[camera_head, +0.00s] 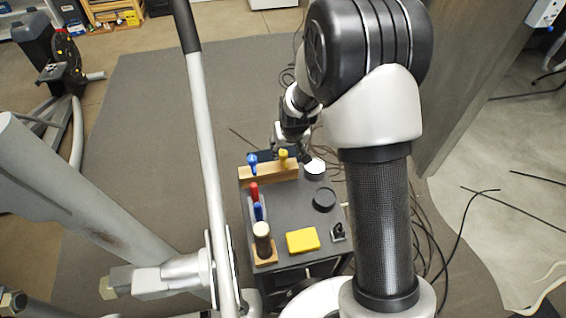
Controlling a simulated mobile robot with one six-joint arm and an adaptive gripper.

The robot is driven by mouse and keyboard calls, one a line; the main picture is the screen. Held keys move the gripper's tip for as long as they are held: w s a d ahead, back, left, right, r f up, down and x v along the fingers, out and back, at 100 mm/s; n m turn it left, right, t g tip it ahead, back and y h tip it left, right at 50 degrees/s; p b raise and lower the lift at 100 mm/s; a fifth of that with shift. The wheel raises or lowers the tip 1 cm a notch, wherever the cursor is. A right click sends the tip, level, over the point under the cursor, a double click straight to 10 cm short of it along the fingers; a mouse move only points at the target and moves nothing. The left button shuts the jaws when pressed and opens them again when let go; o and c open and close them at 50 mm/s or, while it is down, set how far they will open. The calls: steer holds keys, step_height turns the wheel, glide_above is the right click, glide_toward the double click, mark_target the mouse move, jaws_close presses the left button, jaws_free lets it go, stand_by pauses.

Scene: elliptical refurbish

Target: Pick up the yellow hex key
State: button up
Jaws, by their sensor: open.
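The yellow hex key (283,154) shows as a small yellow handle standing upright at the right part of a wooden block (262,174). Its shaft is hidden. A blue-handled tool (252,162) stands in the same block to its left. My gripper (279,142) is open, just beyond and slightly above the yellow handle in the picture. It is small and dark here, and I cannot tell whether it touches the handle. The block sits at the far edge of a dark cart top (285,208).
The cart top also holds a yellow box (303,240), a round black item (324,200), a white-topped cup (314,168), red (254,191) and blue handles, and a cylinder on a wooden base (262,239). A grey equipment lever (203,130) rises left of the cart. Cables lie on the floor.

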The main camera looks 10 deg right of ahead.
mark_target(283, 153)
steer(key=x, duration=0.1)
steer(key=b+x, duration=0.1)
steer(key=x, duration=0.3)
steer(key=shift+a+f+b, duration=0.25)
steer(key=shift+a+b, duration=0.1)
steer(key=shift+b, duration=0.05)
jaws_close()
